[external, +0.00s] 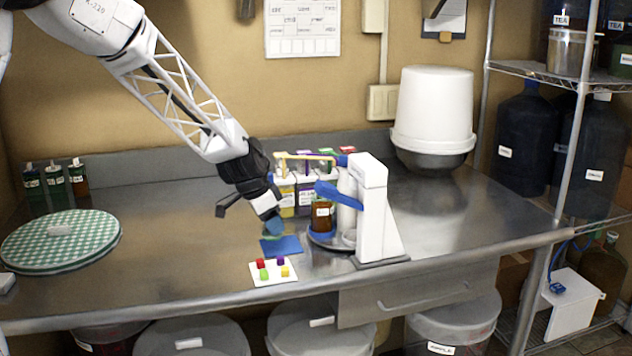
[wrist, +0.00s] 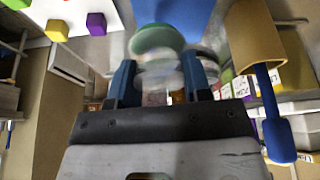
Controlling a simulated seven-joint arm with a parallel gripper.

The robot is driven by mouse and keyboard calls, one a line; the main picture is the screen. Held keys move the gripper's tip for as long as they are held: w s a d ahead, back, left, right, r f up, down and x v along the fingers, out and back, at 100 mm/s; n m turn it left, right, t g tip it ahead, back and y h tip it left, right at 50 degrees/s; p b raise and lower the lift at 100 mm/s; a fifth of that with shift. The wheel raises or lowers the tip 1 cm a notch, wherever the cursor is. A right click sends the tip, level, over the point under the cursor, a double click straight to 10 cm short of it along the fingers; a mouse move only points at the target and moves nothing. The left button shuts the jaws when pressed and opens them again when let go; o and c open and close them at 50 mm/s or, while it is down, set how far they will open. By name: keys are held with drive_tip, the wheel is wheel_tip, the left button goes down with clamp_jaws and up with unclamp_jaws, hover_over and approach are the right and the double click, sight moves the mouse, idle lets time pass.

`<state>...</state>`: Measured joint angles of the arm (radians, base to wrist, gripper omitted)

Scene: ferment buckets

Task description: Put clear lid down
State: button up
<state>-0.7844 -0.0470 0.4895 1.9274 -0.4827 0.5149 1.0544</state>
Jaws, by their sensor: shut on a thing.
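My gripper (external: 268,217) is low over the bench, just above a small blue mat (external: 281,246). In the wrist view its two blue fingers (wrist: 157,85) are closed around a blurred, see-through round piece, which looks like the clear lid (wrist: 160,68). A green round disc (wrist: 157,38) shows just beyond it, over the blue mat (wrist: 195,15); I cannot tell whether the disc is part of the lid. In the external view the held piece is too small to make out clearly. I cannot tell whether it touches the mat.
A white card (external: 262,282) with small coloured cubes lies in front of the mat. A white press with a blue lever (external: 372,205) and a brown jar (external: 322,216) stand close on the right. Labelled bottles (external: 306,202) are behind. Open bench lies left, before a green checked round (external: 60,241).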

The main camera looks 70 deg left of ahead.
drive_tip(key=shift+w+a+f, duration=0.1)
drive_tip(key=shift+w+a, duration=0.95)
drive_tip(key=shift+w, duration=0.2)
drive_tip(key=shift+f, duration=0.1)
drive_tip(key=shift+f, duration=1.65)
drive_tip(key=shift+f, duration=0.15)
drive_tip(key=o, duration=0.9)
drive_tip(key=v, duration=1.2)
